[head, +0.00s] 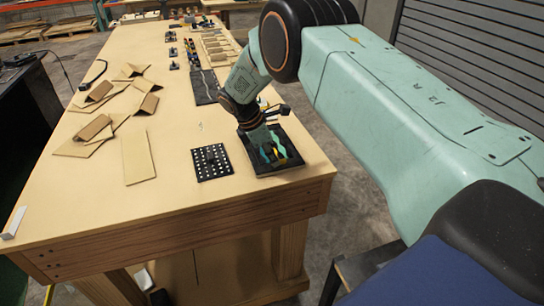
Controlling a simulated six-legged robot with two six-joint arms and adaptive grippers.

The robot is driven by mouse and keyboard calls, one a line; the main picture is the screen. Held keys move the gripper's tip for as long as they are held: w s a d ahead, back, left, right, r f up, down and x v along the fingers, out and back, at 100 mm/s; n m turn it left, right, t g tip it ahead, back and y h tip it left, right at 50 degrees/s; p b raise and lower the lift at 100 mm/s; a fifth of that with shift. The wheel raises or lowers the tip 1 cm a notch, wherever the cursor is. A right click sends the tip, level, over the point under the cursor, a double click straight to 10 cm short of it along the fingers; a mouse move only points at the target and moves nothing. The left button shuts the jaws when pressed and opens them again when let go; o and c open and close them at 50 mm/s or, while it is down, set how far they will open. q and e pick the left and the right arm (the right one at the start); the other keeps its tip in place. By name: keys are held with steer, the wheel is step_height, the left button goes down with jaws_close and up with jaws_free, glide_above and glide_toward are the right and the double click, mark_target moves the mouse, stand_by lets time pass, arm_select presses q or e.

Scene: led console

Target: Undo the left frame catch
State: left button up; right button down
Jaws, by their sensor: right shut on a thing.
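A black console (288,163) lies on the wooden table near its front edge. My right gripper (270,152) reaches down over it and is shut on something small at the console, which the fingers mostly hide. Teal and yellow parts show between and beside the fingers. I cannot make out the left frame catch for certain. My left gripper is not in the picture.
A black plate with rows of white dots (211,162) lies just left of the console. Cardboard pieces (137,158) and open boxes are scattered on the left of the wooden table (90,205). Several small parts (172,52) stand towards the back.

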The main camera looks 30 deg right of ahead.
steer(key=c, duration=1.4)
jaws_free()
steer(key=v, duration=1.2)
